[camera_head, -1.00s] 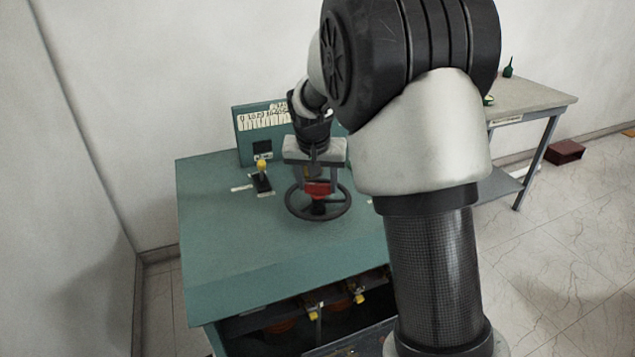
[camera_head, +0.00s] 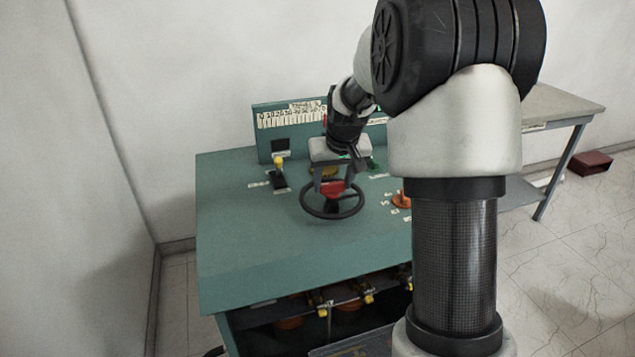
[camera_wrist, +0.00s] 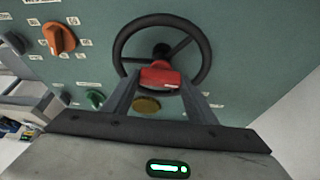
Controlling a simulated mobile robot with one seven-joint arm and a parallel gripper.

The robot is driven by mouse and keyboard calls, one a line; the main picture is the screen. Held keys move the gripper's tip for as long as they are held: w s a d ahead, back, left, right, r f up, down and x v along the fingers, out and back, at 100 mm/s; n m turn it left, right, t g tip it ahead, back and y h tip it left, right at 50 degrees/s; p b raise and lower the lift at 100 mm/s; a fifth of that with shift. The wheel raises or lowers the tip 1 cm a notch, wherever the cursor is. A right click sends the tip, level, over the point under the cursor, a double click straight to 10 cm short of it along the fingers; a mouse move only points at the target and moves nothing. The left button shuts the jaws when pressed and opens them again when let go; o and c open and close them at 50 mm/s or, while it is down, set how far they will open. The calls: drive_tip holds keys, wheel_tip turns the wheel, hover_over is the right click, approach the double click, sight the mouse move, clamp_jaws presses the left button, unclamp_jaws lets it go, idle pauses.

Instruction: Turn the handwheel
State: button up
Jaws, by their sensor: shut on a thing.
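The handwheel (camera_head: 308,204) is a black ring with spokes on top of the green desk-like cabinet (camera_head: 250,235). My gripper (camera_head: 333,184) points down over the wheel. In the wrist view the fingers of my gripper (camera_wrist: 160,84) stand on either side of the red block and are shut on it. Contact on the far side is hidden.
A black lever with a yellow knob (camera_head: 279,164) stands left of the wheel, and an orange knob (camera_head: 401,200) right of it. A green knob (camera_wrist: 95,98) is also near. An upright scale panel (camera_head: 290,118) stands behind. A side table (camera_head: 560,105) is at right.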

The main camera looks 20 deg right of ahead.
drive_tip(key=n, duration=0.1)
drive_tip(key=n+y, duration=0.1)
drive_tip(key=n, duration=0.1)
drive_tip(key=n+y, duration=0.1)
drive_tip(key=shift+d+n, duration=0.25)
drive_tip(key=shift+n, duration=0.05)
drive_tip(key=n+y, duration=0.1)
drive_tip(key=n, duration=0.1)
drive_tip(key=n+g+p, duration=0.1)
drive_tip(key=n, duration=0.2)
drive_tip(key=shift+w+d+n+y, duration=0.1)
drive_tip(key=shift+n+y, duration=0.2)
drive_tip(key=shift+y, duration=0.1)
drive_tip(key=n+g+p, duration=0.1)
drive_tip(key=n, duration=0.1)
drive_tip(key=n+g+y+p, duration=0.1)
drive_tip(key=n, duration=0.2)
drive_tip(key=shift+w+d+r+p, duration=0.1)
drive_tip(key=shift+w+p, duration=0.05)
drive_tip(key=shift+p, duration=0.25)
drive_tip(key=shift+w+n+g+p, duration=0.1)
drive_tip(key=shift+n+g+p, duration=0.9)
drive_tip(key=shift+n, duration=1)
drive_tip(key=o, duration=1.5)
